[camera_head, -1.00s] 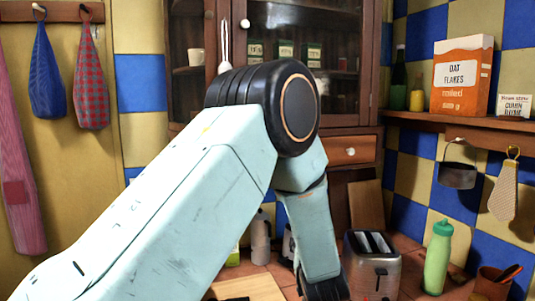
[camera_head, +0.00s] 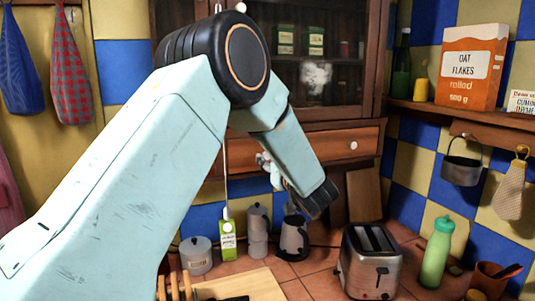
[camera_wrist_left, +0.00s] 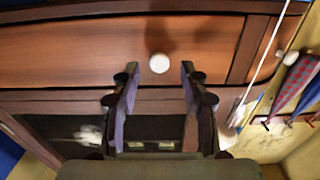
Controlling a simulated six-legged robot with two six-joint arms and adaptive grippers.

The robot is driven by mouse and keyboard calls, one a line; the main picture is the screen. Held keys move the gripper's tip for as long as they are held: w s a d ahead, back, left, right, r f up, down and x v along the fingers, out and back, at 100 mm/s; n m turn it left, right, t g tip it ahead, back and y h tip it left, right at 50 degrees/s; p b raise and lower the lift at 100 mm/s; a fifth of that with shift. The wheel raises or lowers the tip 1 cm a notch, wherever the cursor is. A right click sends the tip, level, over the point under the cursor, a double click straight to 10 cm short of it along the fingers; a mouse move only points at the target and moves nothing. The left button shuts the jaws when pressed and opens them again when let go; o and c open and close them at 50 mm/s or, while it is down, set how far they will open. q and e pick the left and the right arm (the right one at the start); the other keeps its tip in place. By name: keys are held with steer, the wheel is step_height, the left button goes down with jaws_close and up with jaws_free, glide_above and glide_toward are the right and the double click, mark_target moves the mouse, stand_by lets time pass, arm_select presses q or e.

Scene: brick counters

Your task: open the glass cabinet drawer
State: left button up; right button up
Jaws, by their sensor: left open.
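The glass cabinet (camera_head: 335,95) stands at the back, with a wooden drawer (camera_head: 325,148) below its glass doors. The drawer looks closed. A white knob (camera_head: 354,146) shows near its right end; my left arm hides its left part. My left gripper (camera_head: 266,167) is in front of the drawer, mostly hidden behind my forearm. In the left wrist view, which looks upside down, my left gripper (camera_wrist_left: 160,70) is open and empty. A white knob (camera_wrist_left: 159,63) on the drawer front (camera_wrist_left: 90,50) appears between its fingertips; I cannot tell the remaining distance. My right gripper is not in view.
A shelf (camera_head: 450,115) is on the right wall.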

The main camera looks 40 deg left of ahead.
arm_select(q)
steer(key=shift+x, duration=1.05)
steer(key=shift+w+a+f, duration=0.1)
steer(key=shift+w+a, duration=0.05)
steer(key=shift+a, duration=0.25)
steer(key=c, duration=0.4)
steer(key=shift+d, duration=0.1)
steer(key=shift+c, duration=1.2)
steer(key=shift+d+r, duration=0.2)
jaws_close()
steer(key=shift+a, duration=0.1)
